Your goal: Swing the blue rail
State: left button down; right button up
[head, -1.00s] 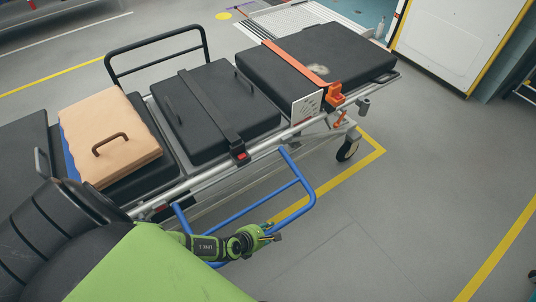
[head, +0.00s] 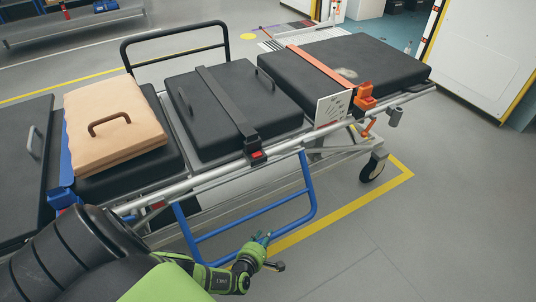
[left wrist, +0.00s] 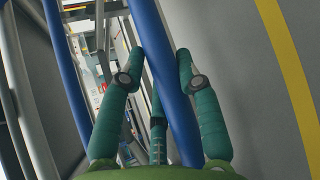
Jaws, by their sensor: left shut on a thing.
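The blue rail (head: 250,209) is a tubular frame on the near side of the stretcher (head: 192,182). It hangs down and slightly outward from the silver side bar, below the mattress level. My left gripper (head: 264,241) is at its lower outer bar, shut on it. In the left wrist view, the green fingers (left wrist: 162,62) lie on both sides of the blue rail (left wrist: 172,88), which runs between them. My right gripper is not in view.
A tan case (head: 113,128) and black pads (head: 212,110) lie on the stretcher. A black rail (head: 174,32) stands upright on its far side. A caster wheel (head: 373,168) is right of the blue rail. The grey floor in front is clear.

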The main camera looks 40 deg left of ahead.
pick_arm(q)
jog(key=shift+w+a+f+m+b, duration=0.15)
jog(key=shift+f+b, duration=0.1)
jog(key=shift+f, duration=0.15)
jog(key=shift+s+a+f+m+b, duration=0.1)
jog(key=shift+f+m+b, duration=0.1)
jog(key=shift+f, duration=0.2)
jog(key=a+b, duration=0.1)
jog(key=w+a+b, duration=0.1)
jog(key=f+t+y+b, duration=0.1)
jog(key=shift+w+a+m, duration=0.15)
jog(key=shift+a+m, duration=0.2)
jog(key=shift+a, duration=0.05)
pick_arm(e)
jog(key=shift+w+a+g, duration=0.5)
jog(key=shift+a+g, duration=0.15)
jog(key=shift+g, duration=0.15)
pick_arm(q)
jog(key=shift+a+r, duration=0.1)
jog(key=c, duration=0.8)
grip_release()
jog(key=shift+w, duration=0.1)
jog(key=shift+c, duration=0.2)
jog(key=v, duration=1.2)
